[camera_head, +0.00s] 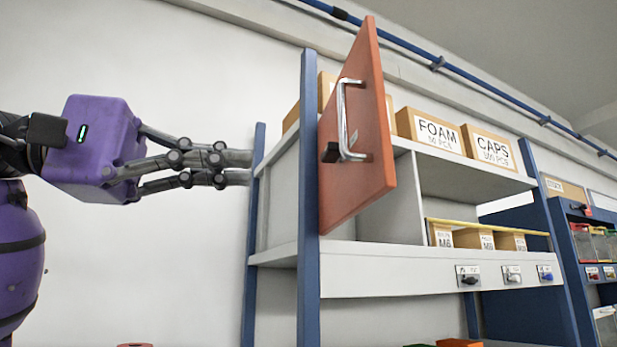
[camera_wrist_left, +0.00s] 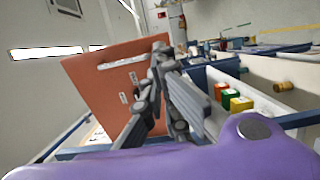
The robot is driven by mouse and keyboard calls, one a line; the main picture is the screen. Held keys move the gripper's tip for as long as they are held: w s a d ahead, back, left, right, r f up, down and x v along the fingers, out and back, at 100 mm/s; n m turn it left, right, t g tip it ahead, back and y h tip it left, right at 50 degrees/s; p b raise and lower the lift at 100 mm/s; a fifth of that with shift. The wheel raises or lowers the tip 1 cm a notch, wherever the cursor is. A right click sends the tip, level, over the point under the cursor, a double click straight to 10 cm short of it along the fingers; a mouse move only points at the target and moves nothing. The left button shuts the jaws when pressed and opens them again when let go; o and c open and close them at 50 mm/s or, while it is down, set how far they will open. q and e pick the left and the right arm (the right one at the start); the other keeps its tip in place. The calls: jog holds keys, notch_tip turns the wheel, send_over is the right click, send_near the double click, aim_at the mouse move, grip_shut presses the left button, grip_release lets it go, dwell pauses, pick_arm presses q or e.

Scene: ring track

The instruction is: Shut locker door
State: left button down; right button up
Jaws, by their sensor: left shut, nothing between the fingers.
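The locker door (camera_head: 361,130) is an orange-red panel with a silver bar handle (camera_head: 344,122), and it stands swung open at the left post of the shelf unit. A small black knob shows by the handle's lower end. My left gripper (camera_head: 248,168) is shut and empty, to the left of the door and level with its lower half. In the head view its tips reach the rear blue post; I cannot tell whether they touch anything. In the left wrist view the door (camera_wrist_left: 95,95) stands behind the fingers (camera_wrist_left: 160,55). My right gripper is not in view.
The shelf unit has blue posts (camera_head: 308,200) and a white compartment beside the door. Boxes marked FOAM (camera_head: 431,130) and CAPS (camera_head: 488,147) stand on top. Small cartons (camera_head: 473,239) sit on the lower shelf. Another rack (camera_head: 590,240) stands at the right.

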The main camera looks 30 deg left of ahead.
aim_at(377, 174)
pick_arm(q)
jog(key=p+x, duration=0.2)
jog(key=x, duration=1)
jog(key=shift+d+r+p, duration=0.1)
jog(key=shift+d+p, duration=0.1)
jog(key=shift+p, duration=0.1)
jog(key=shift+w+d, duration=0.45)
